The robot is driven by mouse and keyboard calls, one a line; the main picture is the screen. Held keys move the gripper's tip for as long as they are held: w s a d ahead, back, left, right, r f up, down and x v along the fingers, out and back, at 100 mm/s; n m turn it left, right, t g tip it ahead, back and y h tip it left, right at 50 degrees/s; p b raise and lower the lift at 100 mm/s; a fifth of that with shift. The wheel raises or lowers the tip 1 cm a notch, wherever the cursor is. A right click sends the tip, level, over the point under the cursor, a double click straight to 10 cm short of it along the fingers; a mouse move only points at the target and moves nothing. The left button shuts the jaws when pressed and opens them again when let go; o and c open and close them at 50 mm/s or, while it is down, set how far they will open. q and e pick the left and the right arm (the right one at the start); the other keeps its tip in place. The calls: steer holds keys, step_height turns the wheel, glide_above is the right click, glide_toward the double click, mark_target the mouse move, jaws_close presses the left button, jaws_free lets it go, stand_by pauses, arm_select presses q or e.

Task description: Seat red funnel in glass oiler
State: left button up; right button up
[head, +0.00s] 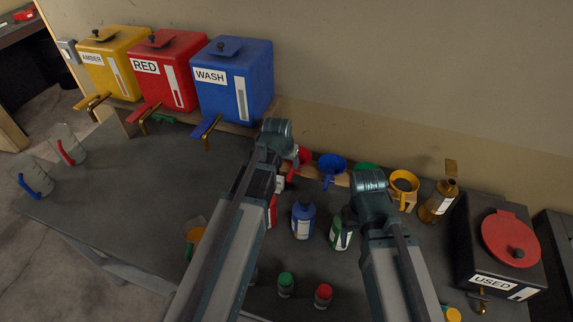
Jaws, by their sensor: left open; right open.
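The red funnel (304,154) is in the rack along the back wall, partly hidden behind my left gripper (291,168). That gripper is open, with its fingers close to the funnel; I cannot tell whether they touch it. A brown glass vessel with a brass top (436,206), which looks like the glass oiler, stands at the back right, tilted in the picture. No funnel is in it. My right gripper (350,215) is open over the bench near a green-labelled bottle (341,238), its fingers mostly hidden by the arm.
Blue (331,164), green (366,168) and yellow (404,184) funnels share the rack (342,180). A blue bottle (303,222) and small jars (323,296) stand between my arms. A USED tank (500,250) is at right. Yellow, red and blue tanks (235,85) stand back left. The left bench is mostly clear.

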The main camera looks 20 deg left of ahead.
mark_target(291, 172)
arm_select(q)
steer(key=b+x, duration=0.8)
steer(key=x, duration=0.1)
steer(key=shift+w+f, duration=0.1)
steer(key=shift+f, duration=0.25)
arm_select(e)
step_height(291, 172, down, 9)
arm_select(q)
steer(key=shift+c, duration=0.2)
jaws_close()
steer(key=shift+r+p, duration=0.95)
steer(key=shift+p, duration=0.05)
arm_select(e)
steer(key=shift+r, duration=0.95)
arm_select(q)
steer(key=shift+r+p, duration=2.1)
steer(key=shift+r, duration=0.05)
arm_select(e)
step_height(291, 172, up, 4)
steer(key=shift+r, duration=0.1)
